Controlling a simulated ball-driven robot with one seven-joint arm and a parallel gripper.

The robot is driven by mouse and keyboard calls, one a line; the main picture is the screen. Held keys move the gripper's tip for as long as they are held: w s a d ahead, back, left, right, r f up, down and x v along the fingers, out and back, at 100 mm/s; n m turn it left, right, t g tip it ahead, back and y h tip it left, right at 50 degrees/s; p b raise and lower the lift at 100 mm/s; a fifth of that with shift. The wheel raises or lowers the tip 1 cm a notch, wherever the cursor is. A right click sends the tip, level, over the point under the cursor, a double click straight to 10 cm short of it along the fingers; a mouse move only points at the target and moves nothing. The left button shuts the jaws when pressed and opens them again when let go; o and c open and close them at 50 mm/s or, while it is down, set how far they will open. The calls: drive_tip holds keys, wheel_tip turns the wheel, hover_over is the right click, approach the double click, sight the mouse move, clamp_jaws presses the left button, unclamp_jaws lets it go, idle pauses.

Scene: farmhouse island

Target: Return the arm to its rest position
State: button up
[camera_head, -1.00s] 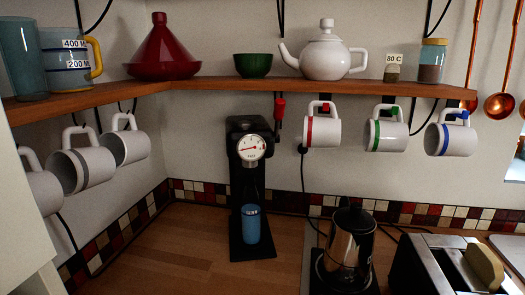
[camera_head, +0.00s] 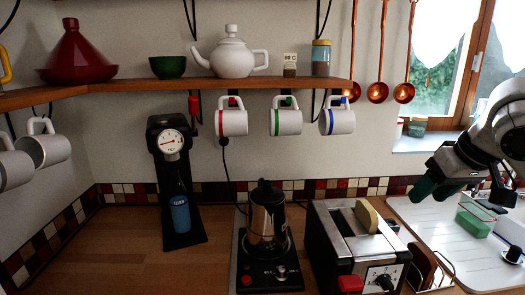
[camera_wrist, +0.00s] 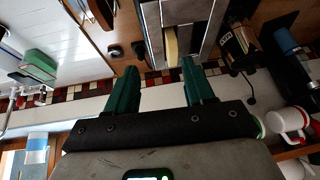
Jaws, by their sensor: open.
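My gripper (camera_head: 432,187) is at the right of the head view, in the air in front of the window sill and near the white sink. Its green fingertips point down and to the left. In the wrist view my gripper (camera_wrist: 160,85) shows two green fingers set well apart, with nothing between them. My dark and white arm links come in from the right edge of the head view.
A toaster (camera_head: 345,245) with bread and a moka pot (camera_head: 267,215) stand left of my gripper. Mugs (camera_head: 337,121) hang under the wooden shelf (camera_head: 200,83). Copper ladles (camera_head: 403,93) hang above left. A green box (camera_head: 474,218) sits by the sink.

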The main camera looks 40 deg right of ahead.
drive_tip(key=w+a+f+n+t+y, duration=0.25)
drive_tip(key=w+a+f+t, duration=0.2)
drive_tip(key=w+a, duration=0.8)
drive_tip(key=w+a+f+y, duration=0.1)
drive_tip(key=a+f+y, duration=0.1)
drive_tip(key=a+f, duration=1.15)
drive_tip(key=s+a+f+n+g+h, duration=0.1)
drive_tip(key=s+a+f+g, duration=0.1)
drive_tip(key=s+f, duration=0.4)
drive_tip(key=s+a+f+n+g+h, duration=0.15)
drive_tip(key=s+f, duration=0.25)
drive_tip(key=f, duration=0.4)
drive_tip(key=s+d+f+g, duration=0.1)
drive_tip(key=s+f+g, duration=0.1)
drive_tip(key=s+f, duration=0.3)
drive_tip(key=s+d+f+g, duration=0.1)
drive_tip(key=s+f+g, duration=0.2)
drive_tip(key=s, duration=0.7)
wheel_tip(320, 180, down, 2)
drive_tip(key=shift+s, duration=0.15)
drive_tip(key=shift+o, duration=0.2)
drive_tip(key=shift+h, duration=0.3)
